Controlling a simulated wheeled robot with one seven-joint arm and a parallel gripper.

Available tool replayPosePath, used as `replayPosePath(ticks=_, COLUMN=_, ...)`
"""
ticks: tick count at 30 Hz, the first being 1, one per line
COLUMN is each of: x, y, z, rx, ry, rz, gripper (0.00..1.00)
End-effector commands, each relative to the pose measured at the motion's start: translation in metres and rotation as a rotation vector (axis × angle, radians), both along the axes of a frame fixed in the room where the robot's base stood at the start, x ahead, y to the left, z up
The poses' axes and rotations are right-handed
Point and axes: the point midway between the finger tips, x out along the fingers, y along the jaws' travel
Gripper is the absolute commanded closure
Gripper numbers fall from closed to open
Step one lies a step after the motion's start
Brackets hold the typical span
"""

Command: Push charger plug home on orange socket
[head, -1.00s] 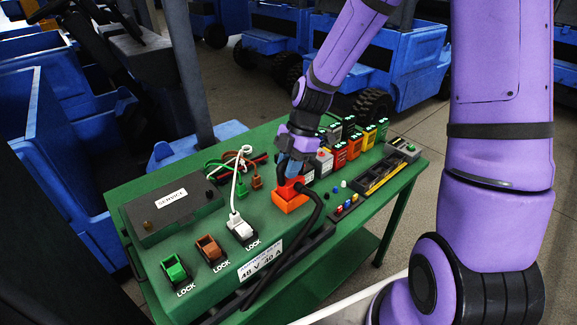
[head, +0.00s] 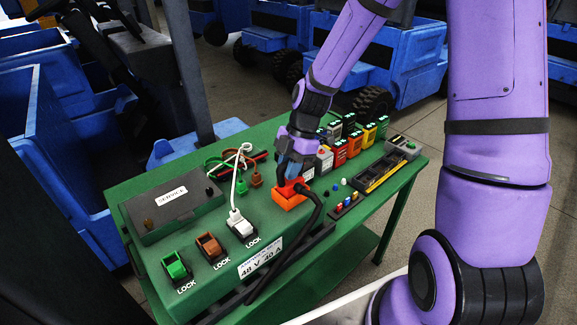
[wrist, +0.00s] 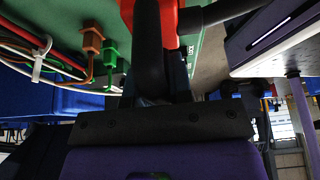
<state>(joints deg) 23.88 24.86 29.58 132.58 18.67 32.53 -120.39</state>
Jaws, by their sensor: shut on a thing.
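The orange socket (head: 287,202) sits on the green bench, right of the white LOCK connector. The charger plug (head: 302,187), orange-red with a thick black cable, is at the top of the socket. My gripper (head: 289,172) is above the socket, shut on the plug. In the wrist view the red-orange plug or socket (wrist: 168,20) shows at the top, with black cable in front. The fingertips and the plug-to-socket joint are hidden, so I cannot tell how deep the plug sits.
Several coloured battery blocks (head: 354,144) stand behind right of my gripper. A black tray (head: 372,179) lies right.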

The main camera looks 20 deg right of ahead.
Motion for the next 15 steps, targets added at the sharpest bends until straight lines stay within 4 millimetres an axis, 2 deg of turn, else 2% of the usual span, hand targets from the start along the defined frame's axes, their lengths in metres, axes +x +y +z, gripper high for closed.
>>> replayPosePath(ticks=15, x=0.0, y=0.0, z=-0.0083, rx=0.0, ry=0.0, rz=0.001, gripper=1.0)
